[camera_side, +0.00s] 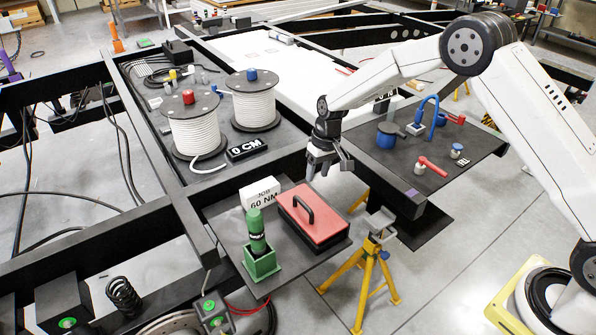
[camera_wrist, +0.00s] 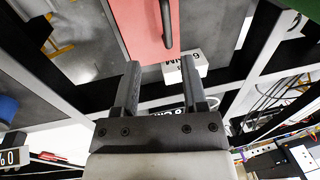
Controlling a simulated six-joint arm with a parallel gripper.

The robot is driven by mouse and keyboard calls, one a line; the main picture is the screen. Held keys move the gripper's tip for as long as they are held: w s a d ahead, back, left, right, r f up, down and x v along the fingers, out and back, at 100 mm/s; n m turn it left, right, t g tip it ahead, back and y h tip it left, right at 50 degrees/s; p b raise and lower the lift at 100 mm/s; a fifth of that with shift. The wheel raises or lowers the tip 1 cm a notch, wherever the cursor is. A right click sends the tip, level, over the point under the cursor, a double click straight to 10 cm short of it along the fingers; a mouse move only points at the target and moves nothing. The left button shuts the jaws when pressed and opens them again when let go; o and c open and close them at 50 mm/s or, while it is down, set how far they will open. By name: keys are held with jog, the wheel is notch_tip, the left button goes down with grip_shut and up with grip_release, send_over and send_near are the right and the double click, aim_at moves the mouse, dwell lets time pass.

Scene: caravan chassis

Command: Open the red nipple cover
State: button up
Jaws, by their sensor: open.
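The red cover (camera_side: 305,222) is a flat red lid with a black arched handle (camera_side: 298,207). It lies closed on a dark box on the black shelf (camera_side: 230,225). In the wrist view the red cover (camera_wrist: 138,28) and its handle (camera_wrist: 166,18) show at the top, beyond the fingertips. My gripper (camera_side: 328,172) is open and empty. It hangs above and behind the cover, to the right of the handle in the side view, touching neither. Its two parted fingers (camera_wrist: 160,68) also show in the wrist view.
A white "60 NM" block (camera_side: 261,196) stands behind the box. A green bottle in a green holder (camera_side: 261,262) stands to its left. A right-hand shelf (camera_side: 440,150) carries tools. White cable spools (camera_side: 197,130) stand behind. A yellow stand (camera_side: 372,262) is at front right.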

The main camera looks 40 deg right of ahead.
aim_at(304, 203)
jog(key=shift+w+a+f, duration=0.25)
jog(key=shift+w+f, duration=0.3)
jog(key=shift+f, duration=0.1)
jog(key=shift+w+a+f, duration=0.25)
jog(key=shift+w+f, duration=0.25)
jog(key=shift+f, duration=0.1)
jog(key=shift+f, duration=0.1)
jog(key=shift+a+f, duration=0.25)
jog(key=shift+f, duration=1)
jog(key=shift+a+f, duration=0.25)
jog(key=shift+f, duration=0.95)
jog(key=shift+a+f, duration=0.25)
jog(key=shift+f, duration=1)
grip_shut()
